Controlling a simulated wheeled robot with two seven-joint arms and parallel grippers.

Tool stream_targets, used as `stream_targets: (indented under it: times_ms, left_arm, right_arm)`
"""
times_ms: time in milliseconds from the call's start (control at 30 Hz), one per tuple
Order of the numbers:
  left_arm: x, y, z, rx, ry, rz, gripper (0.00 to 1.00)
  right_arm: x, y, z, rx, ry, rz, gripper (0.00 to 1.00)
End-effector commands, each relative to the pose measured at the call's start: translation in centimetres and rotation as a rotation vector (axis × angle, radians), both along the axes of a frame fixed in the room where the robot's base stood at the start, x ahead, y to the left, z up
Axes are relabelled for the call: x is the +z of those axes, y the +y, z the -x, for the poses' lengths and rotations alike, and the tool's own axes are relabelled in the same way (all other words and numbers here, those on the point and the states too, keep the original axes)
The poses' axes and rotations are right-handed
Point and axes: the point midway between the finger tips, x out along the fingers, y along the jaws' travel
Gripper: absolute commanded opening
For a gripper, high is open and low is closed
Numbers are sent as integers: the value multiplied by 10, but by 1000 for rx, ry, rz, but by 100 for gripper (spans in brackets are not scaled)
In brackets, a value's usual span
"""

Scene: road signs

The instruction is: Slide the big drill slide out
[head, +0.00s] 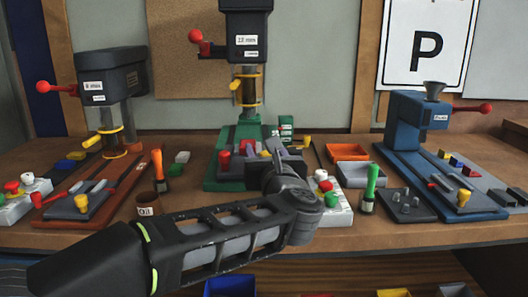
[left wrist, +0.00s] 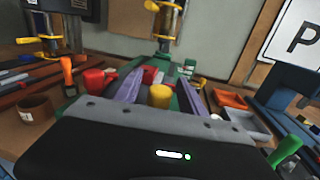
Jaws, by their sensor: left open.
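The big drill (head: 246,45), labelled 12 mm, stands at the middle back on a green base (head: 222,178). Its slide lies low on this base, with red knobs (head: 225,160) at its left; my gripper hides much of it. My left gripper (head: 277,148) reaches over the base from the front. In the left wrist view its two fingers (left wrist: 158,82) are spread apart, with a yellow knob (left wrist: 159,96) showing between them. I cannot tell whether they touch it. A red knob (left wrist: 94,78) lies left of the fingers. My right gripper is not in view.
A smaller 8 mm drill (head: 108,75) stands left and a blue machine (head: 410,120) right. An oil cup (head: 147,204), an orange-handled tool (head: 158,165), a green-handled tool (head: 371,182) and a white button box (head: 332,200) stand near the base. Orange and grey trays (head: 345,150) lie behind right.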

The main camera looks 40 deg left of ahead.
Motion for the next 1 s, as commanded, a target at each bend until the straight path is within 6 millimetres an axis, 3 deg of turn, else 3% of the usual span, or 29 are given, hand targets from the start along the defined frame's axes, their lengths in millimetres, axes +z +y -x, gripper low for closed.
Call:
stream_targets:
  times_ms: [433, 1000]
  left_arm:
    - [0, -47, 45, -1, 0, 0, 48]
    - [-1, -52, 50, 0, 1, 1, 48]
  right_arm:
    - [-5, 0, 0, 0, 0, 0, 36]
    - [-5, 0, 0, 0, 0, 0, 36]
